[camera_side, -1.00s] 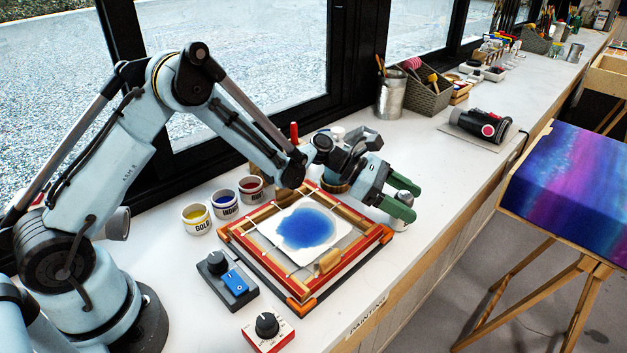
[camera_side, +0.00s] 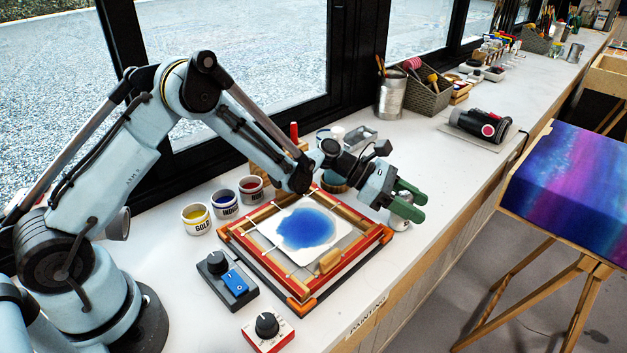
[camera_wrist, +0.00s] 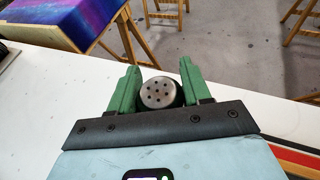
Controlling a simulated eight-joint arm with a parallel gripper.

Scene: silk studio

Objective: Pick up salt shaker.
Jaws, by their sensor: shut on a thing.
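The salt shaker (camera_wrist: 158,92) has a round metal top with several dark holes. It sits between the green fingers of my gripper (camera_wrist: 157,84) in the wrist view, and its lower body is hidden there. My gripper (camera_side: 408,200) is shut on the shaker. I cannot tell whether the shaker's base is clear of the bench.
The red and wooden frame (camera_side: 262,274) with the blue-painted silk (camera_side: 306,229) lies left of the gripper. Paint jars (camera_side: 225,203) stand behind it. A hair dryer (camera_side: 480,125) lies on a pad farther right. The white bench (camera_side: 440,165) is clear between them.

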